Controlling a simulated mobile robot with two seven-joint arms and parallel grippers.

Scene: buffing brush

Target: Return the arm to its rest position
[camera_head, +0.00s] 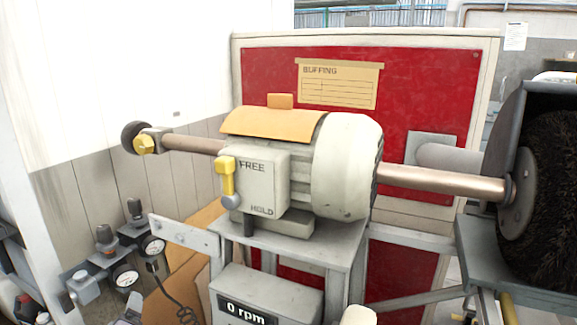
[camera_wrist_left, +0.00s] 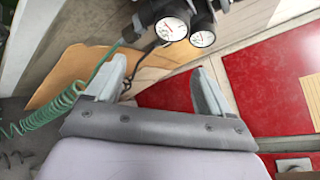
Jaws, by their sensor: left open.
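My left gripper (camera_wrist_left: 159,68) shows in the left wrist view, its two pale fingers spread wide with nothing between them. It does not clearly show in the head view. My right gripper is in neither view. The buffing machine (camera_head: 345,165) stands in the middle of the head view, with a pale motor housing and an orange cover. Its yellow lever (camera_head: 227,178) is beside the word FREE, above HOLD. The dark round brush (camera_head: 546,190) is on the right end of the shaft (camera_head: 440,183). The display (camera_head: 247,311) reads 0 rpm.
Gauges (camera_head: 126,277) and valves stand at lower left; gauges (camera_wrist_left: 172,29) also show beyond my fingers. A green coiled hose (camera_wrist_left: 42,112) lies left of the gripper. A red panel (camera_head: 430,90) backs the machine. A grey stand (camera_head: 345,245) supports the motor.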

